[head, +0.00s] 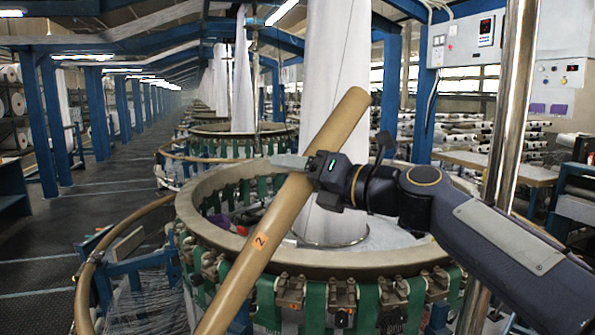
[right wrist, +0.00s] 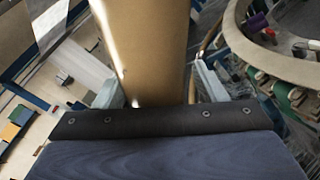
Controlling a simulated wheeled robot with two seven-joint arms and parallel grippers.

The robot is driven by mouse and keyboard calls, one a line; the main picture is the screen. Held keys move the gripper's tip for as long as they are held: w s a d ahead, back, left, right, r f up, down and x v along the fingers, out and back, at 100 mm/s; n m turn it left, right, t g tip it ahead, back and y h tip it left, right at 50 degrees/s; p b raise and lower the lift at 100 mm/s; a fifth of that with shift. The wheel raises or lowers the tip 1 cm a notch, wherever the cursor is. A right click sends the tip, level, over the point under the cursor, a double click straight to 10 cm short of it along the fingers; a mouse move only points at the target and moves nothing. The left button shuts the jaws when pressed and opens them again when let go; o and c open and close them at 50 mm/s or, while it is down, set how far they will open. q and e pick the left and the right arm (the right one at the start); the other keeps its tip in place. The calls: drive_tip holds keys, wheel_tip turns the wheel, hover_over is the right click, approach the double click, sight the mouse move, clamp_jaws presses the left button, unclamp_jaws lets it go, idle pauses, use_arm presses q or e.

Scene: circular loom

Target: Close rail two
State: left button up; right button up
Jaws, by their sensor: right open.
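Rail two (head: 262,240) is a long brown rail with an orange label marked 2. In the head view it slants from the lower middle up to the right, raised across the loom's ring. My right gripper (head: 293,163) is at the upper part of the rail. One pale finger shows across the rail; the other is hidden there. In the right wrist view the rail (right wrist: 142,45) runs between the two open fingers, close to the left one, with a gap at the right one. I cannot tell whether either touches it. My left gripper is not in view.
The circular loom's ring (head: 385,262) with green straps and clamps lies below the rail. A white fabric column (head: 335,60) rises from its middle. A shiny metal post (head: 512,110) stands at the right, near my right arm. The aisle floor (head: 110,200) at the left is clear.

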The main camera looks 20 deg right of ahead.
drive_tip(key=shift+c, duration=0.3)
drive_tip(key=c, duration=1.3)
drive_tip(key=s+d+f+t+y+b, duration=0.1)
drive_tip(key=s+d+f+t+b, duration=0.1)
drive_tip(key=s+d+f+b, duration=0.4)
drive_tip(key=s+d+f+m+t+y+b, duration=0.1)
drive_tip(key=s+d+f+t+b, duration=0.1)
drive_tip(key=s+d+f+b, duration=0.4)
drive_tip(key=s+d+f+m+t+y+b, duration=0.1)
drive_tip(key=s+d+f+b, duration=0.5)
drive_tip(key=f+b, duration=0.6)
drive_tip(key=shift+d+t+b, duration=0.7)
drive_tip(key=shift+d+b, duration=0.55)
drive_tip(key=shift+b, duration=3.1)
drive_tip(key=o, duration=1.4)
drive_tip(key=shift+c, duration=0.2)
